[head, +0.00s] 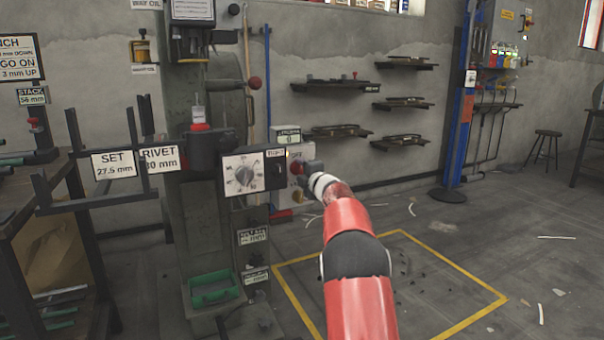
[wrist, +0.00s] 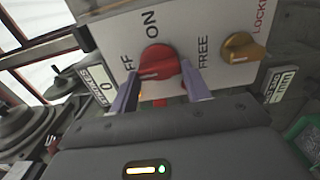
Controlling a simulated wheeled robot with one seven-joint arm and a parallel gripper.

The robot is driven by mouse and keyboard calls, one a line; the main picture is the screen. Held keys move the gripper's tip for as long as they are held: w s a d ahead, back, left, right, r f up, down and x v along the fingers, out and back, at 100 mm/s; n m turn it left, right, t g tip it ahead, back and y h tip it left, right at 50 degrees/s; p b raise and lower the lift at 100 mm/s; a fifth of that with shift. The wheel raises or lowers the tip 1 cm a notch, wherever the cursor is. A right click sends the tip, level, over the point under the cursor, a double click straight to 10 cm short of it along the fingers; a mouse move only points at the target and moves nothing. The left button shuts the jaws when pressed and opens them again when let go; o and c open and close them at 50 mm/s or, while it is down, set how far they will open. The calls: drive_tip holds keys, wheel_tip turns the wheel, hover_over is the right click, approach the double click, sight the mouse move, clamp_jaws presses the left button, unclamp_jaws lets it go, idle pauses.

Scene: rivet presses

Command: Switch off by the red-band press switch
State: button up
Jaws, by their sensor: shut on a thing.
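The red switch knob (wrist: 159,63) sits on a white plate (wrist: 183,35) lettered ON and, partly covered, OFF. My gripper (wrist: 160,68) has one purple finger on each side of the knob and is shut on it. I cannot tell for sure which mark the knob points to. A yellow knob (wrist: 242,47) on the same plate sits between FREE and LOCKED. In the head view my gripper (head: 307,167) reaches the switch box (head: 282,196) on the right side of the press (head: 165,90), and it hides most of the red knob.
A dial box (head: 243,173) stands just left of the switch box. A dark fork-like rack (head: 85,205) with SET and RIVET signs juts out at left. A green tray (head: 212,288) sits low on the press. The yellow-outlined floor (head: 430,290) at right has only small scraps.

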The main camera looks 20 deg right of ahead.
drive_tip(key=o, duration=1)
drive_tip(key=s+b, duration=0.1)
drive_tip(key=s, duration=0.7)
drive_tip(key=shift+d+b, duration=0.2)
drive_tip(key=shift+b, duration=0.2)
drive_tip(key=shift+w, duration=0.1)
drive_tip(key=s+a+r+m+g+h+p, duration=0.25)
drive_tip(key=s+r+m, duration=0.2)
drive_tip(key=s, duration=0.25)
drive_tip(key=s+a+r+m+g+h+p, duration=0.1)
drive_tip(key=s+a+r+m+h+p, duration=0.1)
drive_tip(key=s+a+r+m, duration=0.35)
drive_tip(key=s+a+f+m+g+y+p, duration=0.1)
drive_tip(key=s+a+f+m+g, duration=0.2)
drive_tip(key=s, duration=0.9)
drive_tip(key=s+a+f+m+g+y+p, duration=0.1)
drive_tip(key=s+a+f+m+g+p, duration=0.1)
drive_tip(key=s+a+f, duration=0.5)
drive_tip(key=s+a+f+m+g+y+p, duration=0.1)
drive_tip(key=s+a+f+m+g+y, duration=0.1)
drive_tip(key=s, duration=1.5)
drive_tip(key=a+f+m+g, duration=0.1)
drive_tip(key=a+f+g, duration=0.1)
drive_tip(key=a+f, duration=0.1)
drive_tip(key=shift+a+m, duration=0.3)
drive_tip(key=shift+a, duration=0.3)
